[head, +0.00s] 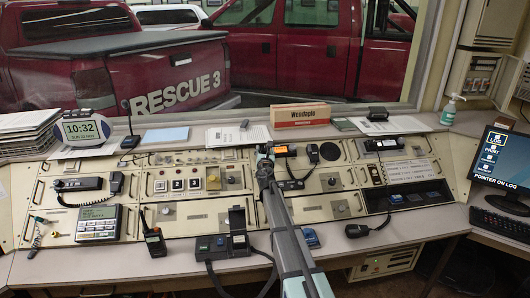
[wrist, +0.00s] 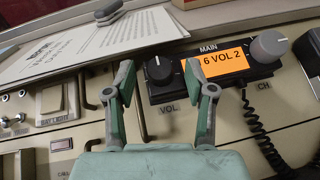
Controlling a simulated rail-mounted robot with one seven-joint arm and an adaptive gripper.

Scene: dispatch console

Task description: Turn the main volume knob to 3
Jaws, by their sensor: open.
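The main radio shows in the wrist view with an orange display (wrist: 222,66) under the label MAIN. The display reads "6 VOL 2", its left part cut off by a finger. The black volume knob (wrist: 158,71), labelled VOL below, has a white pointer mark near its top. My gripper (wrist: 158,80) is open, one finger to each side of the knob in the picture. I cannot tell whether either finger touches it. In the head view my gripper (head: 264,158) is at the radio (head: 285,151) and hides its left part.
A larger grey knob (wrist: 270,46), labelled CH, sits right of the display. A coiled cord (wrist: 262,135) hangs beside the right finger. Papers (wrist: 95,43) lie on the ledge above left. A handset (head: 313,153) is right of the radio. A raised black lid (head: 237,218) stands left of my arm.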

